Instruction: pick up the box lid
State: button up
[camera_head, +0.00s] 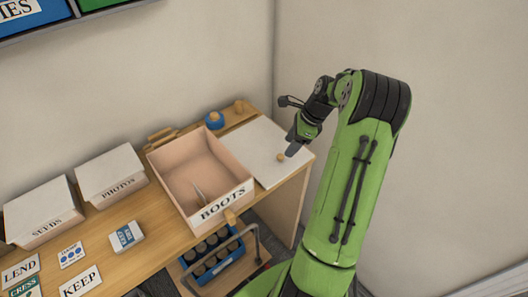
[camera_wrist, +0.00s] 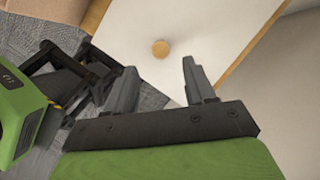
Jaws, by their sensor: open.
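The box lid (camera_head: 258,145) is a flat white panel with a round wooden knob (camera_head: 281,157). It lies on the right end of the wooden table, beside the open box labelled BOOTS (camera_head: 224,205). My gripper (camera_head: 292,147) is over the lid's right part, close to the knob. In the wrist view the white lid (camera_wrist: 205,25) fills the middle, and its knob (camera_wrist: 160,48) shows just beyond the fingertips, in line with the gap between them. My gripper (camera_wrist: 159,66) is open and empty. In the head view my gripper hides part of the lid's right edge.
Lidded boxes marked PHOTOS (camera_head: 111,175) and SEEDS (camera_head: 43,212) stand to the left. A blue round object (camera_head: 214,120) sits behind the lid. A blue crate of dark bottles (camera_head: 212,256) is below the table front. Walls rise behind and to the right.

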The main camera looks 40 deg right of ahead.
aim_at(282, 156)
jog(key=b+x, duration=0.1)
jog(key=x, duration=0.5)
jog(key=shift+d, duration=0.1)
grip_shut()
